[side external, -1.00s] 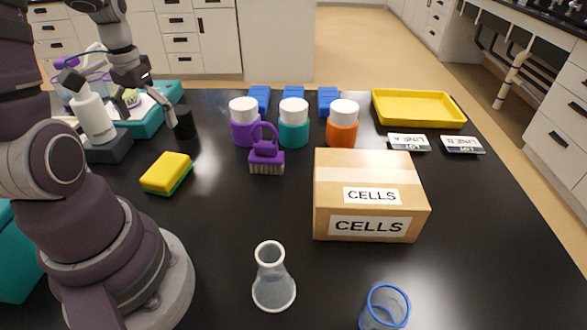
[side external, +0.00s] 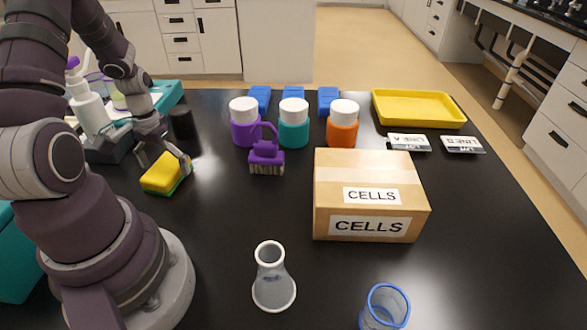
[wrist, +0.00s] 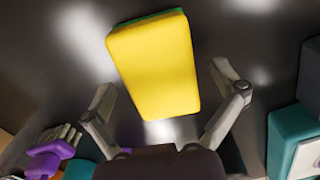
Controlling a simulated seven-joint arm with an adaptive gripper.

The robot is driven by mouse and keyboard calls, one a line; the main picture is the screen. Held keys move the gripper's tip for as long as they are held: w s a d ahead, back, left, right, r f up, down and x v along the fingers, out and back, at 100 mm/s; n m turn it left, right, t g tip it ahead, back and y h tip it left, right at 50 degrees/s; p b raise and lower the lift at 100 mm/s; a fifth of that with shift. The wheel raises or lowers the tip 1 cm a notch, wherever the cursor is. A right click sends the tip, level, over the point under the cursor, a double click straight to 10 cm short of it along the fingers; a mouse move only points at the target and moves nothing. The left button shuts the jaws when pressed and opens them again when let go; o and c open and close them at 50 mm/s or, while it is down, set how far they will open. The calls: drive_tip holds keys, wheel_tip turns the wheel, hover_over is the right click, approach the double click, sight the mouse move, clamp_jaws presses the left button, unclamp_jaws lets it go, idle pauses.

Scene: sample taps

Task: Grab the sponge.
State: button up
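The sponge (side external: 166,174), yellow on top with a green underside, lies flat on the black table at the left. It also shows large in the wrist view (wrist: 153,66). My gripper (side external: 168,168) is down at the sponge in the side view, with one finger at its right end and the other partly hidden. In the wrist view my gripper (wrist: 166,84) is open, with one finger on each side of the sponge. Dark gaps show between the fingers and the sponge's sides.
A purple brush (side external: 266,155) stands to the right of the sponge, near lidded jars (side external: 293,130). A black cylinder (side external: 182,124) and a white bottle (side external: 90,112) are behind my gripper. A cardboard box (side external: 370,195) and a flask (side external: 272,280) stand farther right and in front.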

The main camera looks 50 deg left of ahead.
drive_tip(key=c, duration=0.7)
drive_tip(key=shift+r, duration=0.1)
